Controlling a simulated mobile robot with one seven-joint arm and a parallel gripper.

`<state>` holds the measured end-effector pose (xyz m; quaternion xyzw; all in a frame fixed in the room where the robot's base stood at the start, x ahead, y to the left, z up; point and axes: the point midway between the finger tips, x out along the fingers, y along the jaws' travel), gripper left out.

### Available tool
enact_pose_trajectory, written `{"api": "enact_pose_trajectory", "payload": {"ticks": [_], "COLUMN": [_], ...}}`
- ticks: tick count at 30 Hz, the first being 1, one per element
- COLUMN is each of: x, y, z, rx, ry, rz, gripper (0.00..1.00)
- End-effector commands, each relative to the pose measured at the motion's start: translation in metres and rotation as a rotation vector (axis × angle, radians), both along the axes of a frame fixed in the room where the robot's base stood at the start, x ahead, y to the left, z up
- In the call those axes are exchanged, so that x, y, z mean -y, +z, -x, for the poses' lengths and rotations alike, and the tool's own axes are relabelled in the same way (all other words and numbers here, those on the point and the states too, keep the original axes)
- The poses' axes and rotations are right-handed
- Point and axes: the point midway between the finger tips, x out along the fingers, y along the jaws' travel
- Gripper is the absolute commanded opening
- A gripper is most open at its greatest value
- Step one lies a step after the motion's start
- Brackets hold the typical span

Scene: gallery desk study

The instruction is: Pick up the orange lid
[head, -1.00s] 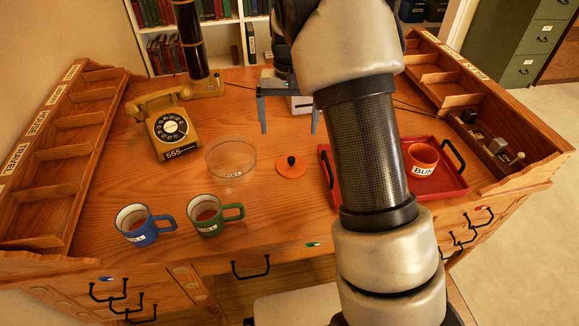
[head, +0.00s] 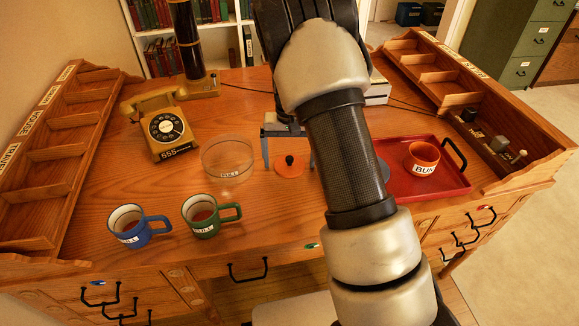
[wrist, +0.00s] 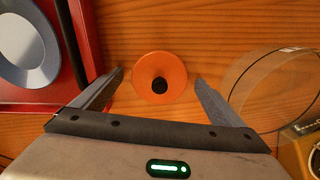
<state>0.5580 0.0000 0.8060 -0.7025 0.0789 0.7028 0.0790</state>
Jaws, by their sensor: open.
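The orange lid (head: 289,166) is a flat disc with a black knob, lying on the wooden desk between the clear glass bowl and the red tray. In the wrist view the lid (wrist: 160,78) shows between and just beyond the fingertips, apart from both. My gripper (head: 289,163) is open and empty. Its fingers point down around the lid in the head view, one to each side. The wrist view also shows my open gripper (wrist: 159,80). How high the fingertips are above the desk is hard to tell.
The glass bowl (head: 228,175) stands close left of the lid. The red tray (head: 447,186) with an orange bowl (head: 422,158) is close right; a grey plate (wrist: 22,45) lies in it. A blue mug (head: 128,227), green mug (head: 202,217) and yellow telephone (head: 163,125) stand left.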

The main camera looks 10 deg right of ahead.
Motion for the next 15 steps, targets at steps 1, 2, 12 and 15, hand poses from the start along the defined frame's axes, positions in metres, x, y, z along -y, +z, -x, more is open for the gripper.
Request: {"api": "enact_pose_trajectory", "payload": {"ticks": [1, 2, 12, 15], "x": [0.0001, 0.0001, 0.0001, 0.0], "y": [-0.0003, 0.0, 0.0004, 0.0005], "z": [-0.0002, -0.0002, -0.0001, -0.0001], "rx": [0.001, 0.001, 0.0, 0.0], "ry": [0.0, 0.0, 0.0, 0.0], "rz": [0.0, 0.0, 0.0, 0.0], "gripper": [0.93, 0.93, 0.54, 0.49]}}
